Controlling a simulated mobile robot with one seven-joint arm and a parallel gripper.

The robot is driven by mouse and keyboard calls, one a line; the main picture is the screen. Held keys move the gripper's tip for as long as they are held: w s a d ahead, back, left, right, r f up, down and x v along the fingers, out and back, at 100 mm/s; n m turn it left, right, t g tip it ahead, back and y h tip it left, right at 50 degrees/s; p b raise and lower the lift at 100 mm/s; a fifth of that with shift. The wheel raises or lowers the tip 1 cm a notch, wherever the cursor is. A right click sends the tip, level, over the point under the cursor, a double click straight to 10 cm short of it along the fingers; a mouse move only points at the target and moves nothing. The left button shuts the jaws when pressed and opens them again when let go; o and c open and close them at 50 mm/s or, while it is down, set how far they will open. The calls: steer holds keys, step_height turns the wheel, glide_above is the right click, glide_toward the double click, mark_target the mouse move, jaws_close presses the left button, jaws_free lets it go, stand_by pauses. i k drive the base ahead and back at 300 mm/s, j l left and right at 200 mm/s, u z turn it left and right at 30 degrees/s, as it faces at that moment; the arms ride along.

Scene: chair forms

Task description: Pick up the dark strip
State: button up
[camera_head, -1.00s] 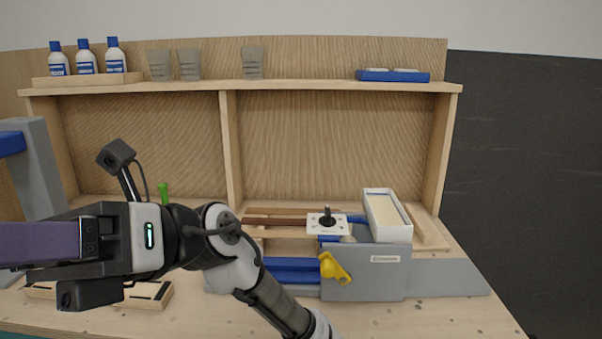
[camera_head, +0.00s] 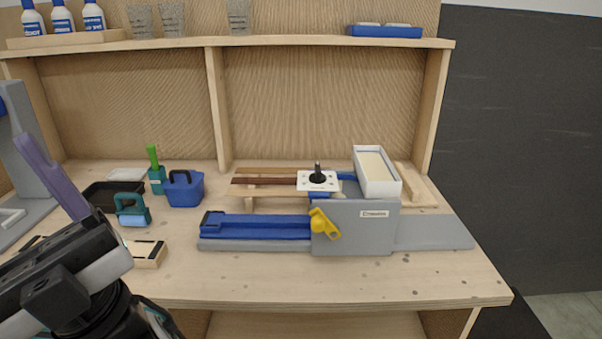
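A dark brown strip (camera_head: 262,181) lies flat among lighter strips on a low wooden rack (camera_head: 290,191), behind the blue and grey bench fixture. Its right end meets or passes under a white plate with a black knob (camera_head: 318,180); I cannot tell which. My gripper (camera_head: 46,170) is at the far left, its purple finger part pointing up and left, well apart from the strip. Only one side of it shows, so its opening is hidden. Black strips also show on a pale wooden block (camera_head: 149,254) beside my arm.
The grey fixture (camera_head: 355,232) with a yellow handle (camera_head: 323,224) and blue rail (camera_head: 262,227) stands before the rack. A white box (camera_head: 376,172) sits at right. A blue bin (camera_head: 183,188) stands left. The front bench top (camera_head: 300,284) is clear.

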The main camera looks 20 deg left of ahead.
mark_target(235, 179)
steer(key=u, duration=1.85)
steer(key=l+u, duration=0.15)
steer(key=l, duration=0.3)
steer(key=k+l+u, duration=0.2)
steer(key=l, duration=0.7)
steer(key=k+l, duration=0.15)
steer(key=l, duration=0.35)
steer(key=i, duration=0.5)
